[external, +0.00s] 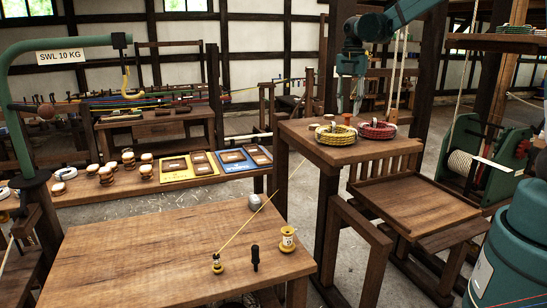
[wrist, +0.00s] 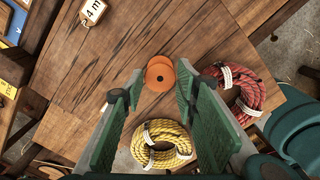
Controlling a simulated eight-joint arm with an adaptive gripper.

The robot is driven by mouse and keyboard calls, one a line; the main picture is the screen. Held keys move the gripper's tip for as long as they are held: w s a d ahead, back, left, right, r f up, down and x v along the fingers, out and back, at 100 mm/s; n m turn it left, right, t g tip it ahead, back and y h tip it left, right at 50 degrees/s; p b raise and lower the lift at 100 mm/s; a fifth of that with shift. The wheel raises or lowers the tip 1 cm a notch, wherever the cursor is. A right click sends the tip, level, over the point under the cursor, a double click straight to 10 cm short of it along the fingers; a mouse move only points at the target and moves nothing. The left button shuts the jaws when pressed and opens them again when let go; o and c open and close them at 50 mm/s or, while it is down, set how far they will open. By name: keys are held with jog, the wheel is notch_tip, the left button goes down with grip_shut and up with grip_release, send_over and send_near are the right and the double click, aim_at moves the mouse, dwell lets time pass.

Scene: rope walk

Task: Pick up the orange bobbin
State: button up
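The orange bobbin (wrist: 159,75) stands on the raised wooden table. In the wrist view its round orange flange shows from above, between and beyond my fingertips. In the external view it appears as a small orange shape (external: 357,104) below my gripper (external: 351,72), behind the rope coils. My gripper also shows in the wrist view (wrist: 155,88), with its two green fingers spread apart and nothing between them. It hangs above the table, apart from the bobbin.
A yellow rope coil (wrist: 161,143) and a red rope coil (wrist: 242,95) lie close to the bobbin. A "4 m" tag (wrist: 94,10) lies at upper left. Dark wooden posts (external: 427,75) rise near the table. Bare tabletop lies left of the bobbin in the wrist view.

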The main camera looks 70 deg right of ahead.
aim_at(347, 117)
jog(key=shift+f, duration=2.4)
jog(key=c, duration=0.4)
jog(key=shift+r, duration=0.2)
jog(key=shift+r, duration=4.85)
